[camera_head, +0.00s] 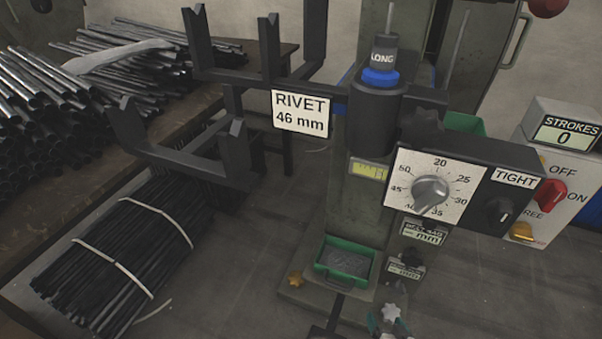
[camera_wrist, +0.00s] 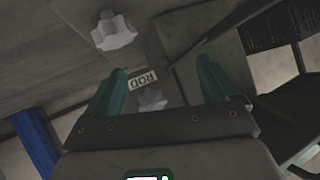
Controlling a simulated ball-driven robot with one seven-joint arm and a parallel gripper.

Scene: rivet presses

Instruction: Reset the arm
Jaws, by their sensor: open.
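My gripper (camera_wrist: 158,78) shows in the wrist view with its two teal fingers spread apart and nothing between them. A pale star knob (camera_wrist: 152,100) and a small ROD label (camera_wrist: 143,78) show beyond the gap between the fingers. I cannot tell whether the fingers touch anything. In the head view, small teal parts show at the bottom edge beside a pale star knob (camera_head: 391,313), low at the front of the rivet press (camera_head: 372,200). Most of my arm is out of view.
The press has a dial box (camera_head: 465,165) and a green tray (camera_head: 346,262) at its base. A dark rod rack (camera_head: 225,150) with a RIVET 46 mm sign (camera_head: 302,112) juts left. Bundled rods (camera_head: 115,255) lie lower left. A switch box (camera_head: 560,165) stands right.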

